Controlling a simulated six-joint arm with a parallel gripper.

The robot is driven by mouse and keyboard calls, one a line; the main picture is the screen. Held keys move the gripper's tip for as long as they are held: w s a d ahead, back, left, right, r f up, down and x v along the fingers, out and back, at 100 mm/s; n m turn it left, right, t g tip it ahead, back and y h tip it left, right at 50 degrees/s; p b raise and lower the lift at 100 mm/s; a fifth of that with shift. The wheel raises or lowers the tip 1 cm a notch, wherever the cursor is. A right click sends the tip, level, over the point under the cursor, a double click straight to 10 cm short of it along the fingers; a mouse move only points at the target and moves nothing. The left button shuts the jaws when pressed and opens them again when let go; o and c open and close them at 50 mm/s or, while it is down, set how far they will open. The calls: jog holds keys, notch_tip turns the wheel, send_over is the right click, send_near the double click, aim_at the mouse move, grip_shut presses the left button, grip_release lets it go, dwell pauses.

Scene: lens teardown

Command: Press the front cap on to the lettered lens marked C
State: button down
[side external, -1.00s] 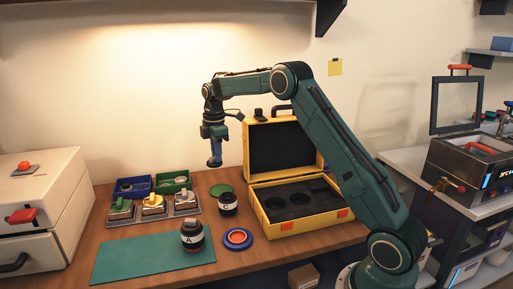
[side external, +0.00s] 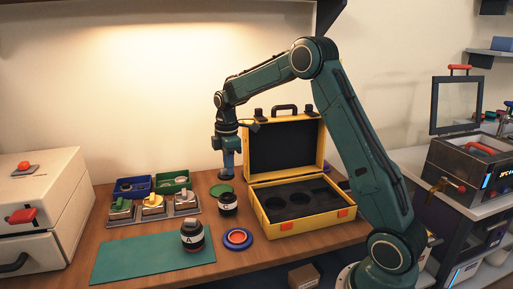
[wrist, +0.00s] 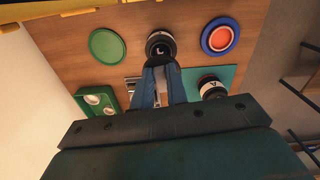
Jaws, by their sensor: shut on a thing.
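My gripper (side external: 227,174) points down, shut on a small dark thing at its fingertips, apparently the front cap, whose shape is hard to make out. It is above a black lens with a white band (side external: 228,203), with a gap between them. That lens stands upright on the table; its letter is unclear in the side view and too small to read surely in the wrist view (wrist: 160,45). In the wrist view my gripper's blue fingers (wrist: 160,72) reach towards it. Another black lens, marked A (side external: 192,236), stands on the green mat (side external: 135,258).
A green disc (side external: 221,190) lies beside the lens. A blue dish with a red middle (side external: 238,238) lies in front. An open yellow case (side external: 300,222) with foam cutouts stands right. A tray of metal parts (side external: 152,205) and blue and green bins (side external: 136,185) are left.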

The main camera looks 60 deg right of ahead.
jog(key=shift+f, duration=0.15)
jog(key=shift+f, duration=3.05)
jog(key=shift+f, duration=0.2)
dwell(0.4)
jog(key=c, duration=0.8)
grip_release()
jog(key=shift+c, duration=0.2)
jog(key=shift+r, duration=0.2)
jog(key=shift+r, duration=3.35)
grip_shut()
